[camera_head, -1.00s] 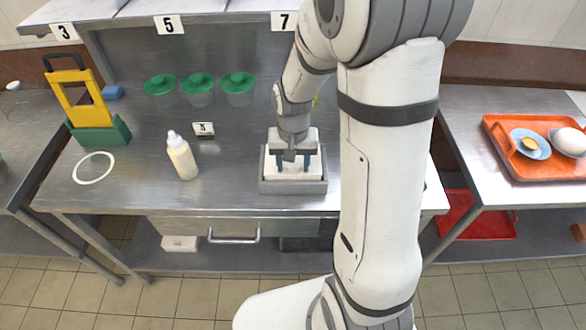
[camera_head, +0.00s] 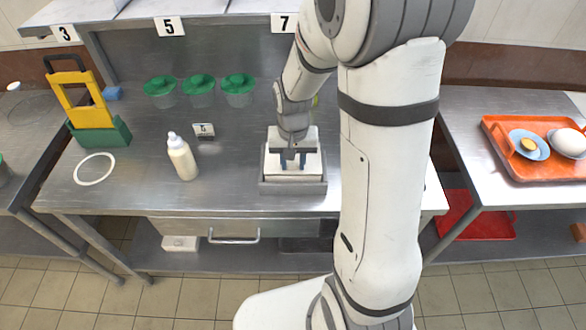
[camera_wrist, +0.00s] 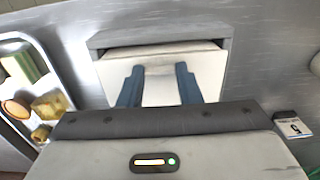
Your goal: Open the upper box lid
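A grey box (camera_head: 292,187) stands near the front edge of the steel table, with a white part (camera_head: 274,165) set in its top. In the wrist view the box's grey rim (camera_wrist: 160,35) and the white part (camera_wrist: 112,72) lie beyond my fingers. My gripper (camera_head: 293,161) is over the white part, pointing down. In the wrist view its two blue fingers (camera_wrist: 160,68) stand apart in front of the white surface. No held object shows between them. I cannot tell whether the fingertips touch it. No separate lid edge or handle is clear.
A white bottle (camera_head: 182,157), a small number card (camera_head: 204,130), green-lidded cups (camera_head: 199,85) and a yellow-green grater-like stand (camera_head: 88,105) are on the table to the left. A white ring (camera_head: 94,169) lies there too. An orange tray (camera_head: 537,172) is on the right table.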

